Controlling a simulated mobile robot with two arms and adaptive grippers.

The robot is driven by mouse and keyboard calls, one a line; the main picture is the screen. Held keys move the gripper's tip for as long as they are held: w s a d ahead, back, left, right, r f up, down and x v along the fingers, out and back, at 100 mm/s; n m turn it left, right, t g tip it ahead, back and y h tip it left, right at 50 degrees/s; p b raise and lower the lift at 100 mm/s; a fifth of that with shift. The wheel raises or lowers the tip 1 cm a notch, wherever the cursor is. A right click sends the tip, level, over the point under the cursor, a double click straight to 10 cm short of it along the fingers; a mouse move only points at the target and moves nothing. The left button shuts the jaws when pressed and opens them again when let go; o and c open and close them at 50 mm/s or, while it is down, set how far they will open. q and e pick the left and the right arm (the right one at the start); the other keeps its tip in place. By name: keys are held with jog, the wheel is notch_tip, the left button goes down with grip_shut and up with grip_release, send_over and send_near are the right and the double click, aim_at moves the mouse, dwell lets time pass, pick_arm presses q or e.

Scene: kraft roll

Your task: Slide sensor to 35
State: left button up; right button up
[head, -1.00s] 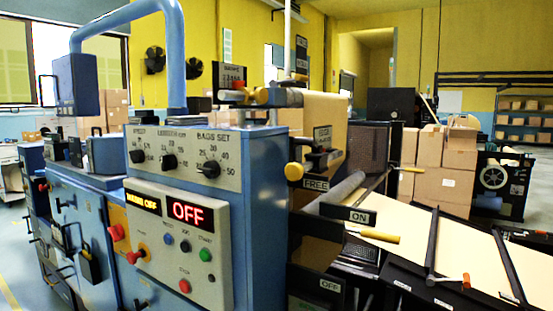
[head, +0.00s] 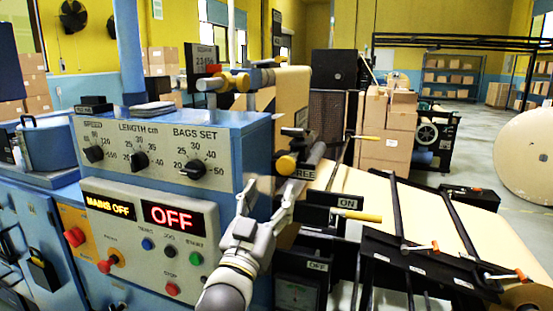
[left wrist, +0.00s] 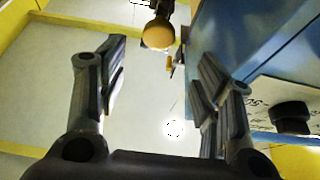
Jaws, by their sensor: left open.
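I cannot tell for certain which part is the sensor. A small numbered plate (head: 205,58) with a red piece (head: 213,69) stands on top of the blue machine, its digits too small to read surely. Near it is a yellow-ended rod (head: 240,82). A round yellow knob (head: 287,165) sits lower, beside the partly covered FREE label (head: 306,174). My left gripper (head: 268,188) is open in front of the machine's right edge, near this knob. In the left wrist view its fingers (left wrist: 160,72) are apart and empty; a yellow knob (left wrist: 158,33) shows beyond them. My right gripper is out of view.
The control panel (head: 150,235) with its buttons and the BAGS SET knob (head: 191,170) is left of my gripper. A yellow-handled lever (head: 355,215) by the ON label and the sloping paper bed (head: 400,200) lie to its right. Cartons (head: 388,135) stand behind.

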aim_at(284, 167)
pick_arm(q)
jog(key=p+x, duration=0.3)
jog(key=x, duration=0.6)
jog(key=shift+w+d, duration=0.1)
jog(key=shift+d, duration=0.05)
jog(key=shift+w+d+r, duration=0.2)
jog(key=shift+w+d, duration=0.05)
jog(key=shift+w, duration=0.35)
